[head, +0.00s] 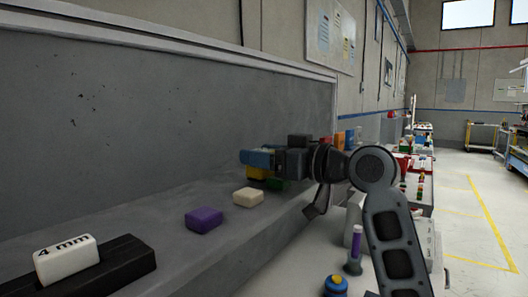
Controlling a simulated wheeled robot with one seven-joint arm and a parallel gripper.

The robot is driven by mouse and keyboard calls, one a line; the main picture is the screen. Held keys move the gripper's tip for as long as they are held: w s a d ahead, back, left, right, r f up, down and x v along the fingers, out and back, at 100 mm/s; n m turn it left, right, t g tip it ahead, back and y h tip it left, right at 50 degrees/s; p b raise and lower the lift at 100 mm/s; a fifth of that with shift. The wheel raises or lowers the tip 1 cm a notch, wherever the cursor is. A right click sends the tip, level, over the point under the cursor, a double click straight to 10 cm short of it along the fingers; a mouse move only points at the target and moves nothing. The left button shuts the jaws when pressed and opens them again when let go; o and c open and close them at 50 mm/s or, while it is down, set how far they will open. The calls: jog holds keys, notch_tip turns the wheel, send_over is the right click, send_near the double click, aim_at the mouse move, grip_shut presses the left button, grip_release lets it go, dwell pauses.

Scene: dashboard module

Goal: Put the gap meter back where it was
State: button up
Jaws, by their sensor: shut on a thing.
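My gripper (264,158) is over the far part of the grey ledge, seen from the side and small. It is shut on a blue piece (256,159), mostly covered by the fingers; I cannot tell for sure that this is the gap meter. A white block marked "4 mm" (66,260) sits on a black bar (122,268) at the near left, well apart from my gripper.
A purple block (204,220) and a cream block (248,197) lie on the grey ledge (165,200). A tall grey panel (150,110) rises behind it. A purple-topped tool (355,250) and a blue-and-yellow knob (335,286) stand on the lower surface at right.

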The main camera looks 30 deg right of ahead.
jog(key=shift+f, duration=0.2)
jog(key=o, duration=1.2)
jog(key=shift+o, duration=0.2)
jog(key=shift+r, duration=0.2)
